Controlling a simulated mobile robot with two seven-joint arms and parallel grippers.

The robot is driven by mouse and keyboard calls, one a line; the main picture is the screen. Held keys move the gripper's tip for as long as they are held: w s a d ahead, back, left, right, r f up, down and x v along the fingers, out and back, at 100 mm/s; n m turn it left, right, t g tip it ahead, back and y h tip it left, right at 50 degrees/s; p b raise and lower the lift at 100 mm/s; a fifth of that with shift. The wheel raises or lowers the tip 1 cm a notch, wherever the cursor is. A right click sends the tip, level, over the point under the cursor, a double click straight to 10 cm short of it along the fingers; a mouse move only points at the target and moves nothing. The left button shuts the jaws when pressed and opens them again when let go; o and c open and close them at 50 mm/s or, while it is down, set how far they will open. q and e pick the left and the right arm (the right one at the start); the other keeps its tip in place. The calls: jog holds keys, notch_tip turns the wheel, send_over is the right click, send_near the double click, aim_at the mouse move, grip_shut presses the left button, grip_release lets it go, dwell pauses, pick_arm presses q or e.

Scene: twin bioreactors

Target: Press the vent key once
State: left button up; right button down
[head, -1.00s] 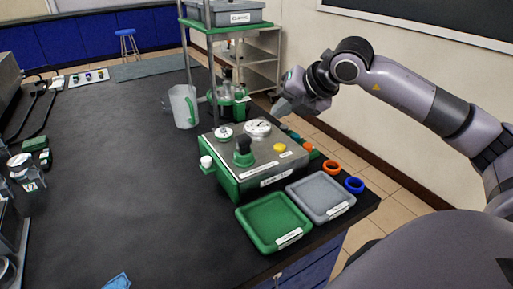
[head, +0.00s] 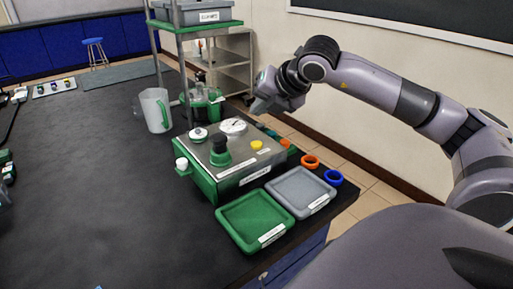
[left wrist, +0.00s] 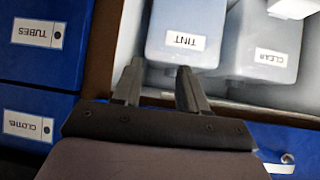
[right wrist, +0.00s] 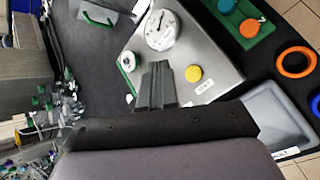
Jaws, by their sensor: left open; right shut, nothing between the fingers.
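A grey-topped box with green sides (head: 232,158) stands near the table's right edge. On its top are a yellow round button (head: 257,145), a dark knob on a green base (head: 220,150), a white-faced dial (head: 233,127) and a green-and-white cap (head: 198,134). My right gripper (head: 259,106) is shut and empty, above the box's far right side. In the right wrist view its fingers (right wrist: 158,68) show between dial and yellow button (right wrist: 193,73). My left gripper (left wrist: 157,72) is open and empty.
A green tray (head: 224,222) and a grey tray (head: 274,190) lie in front of the box, with orange (head: 310,161) and blue rings (head: 333,178) beside them. A clear jug (head: 156,110) and shelf post stand behind. Left wrist faces TINT (left wrist: 184,40) and CLEAR containers.

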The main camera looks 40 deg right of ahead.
jog(key=b, duration=0.3)
send_over(260, 144)
notch_tip(260, 144, down, 4)
jog(key=shift+f, duration=0.25)
jog(key=shift+f+b, duration=0.65)
jog(key=shift+f, duration=0.05)
pick_arm(q)
jog(key=shift+w+d+f, duration=0.2)
jog(key=shift+d+f, duration=0.05)
jog(key=shift+f, duration=0.35)
jog(key=shift+w+d+f, duration=0.2)
jog(key=shift+d+f, duration=0.05)
jog(key=shift+f, duration=0.35)
jog(key=shift+f, duration=0.25)
jog(key=shift+f+b, duration=0.55)
jog(key=shift+b, duration=0.05)
pick_arm(e)
jog(key=shift+f, duration=0.4)
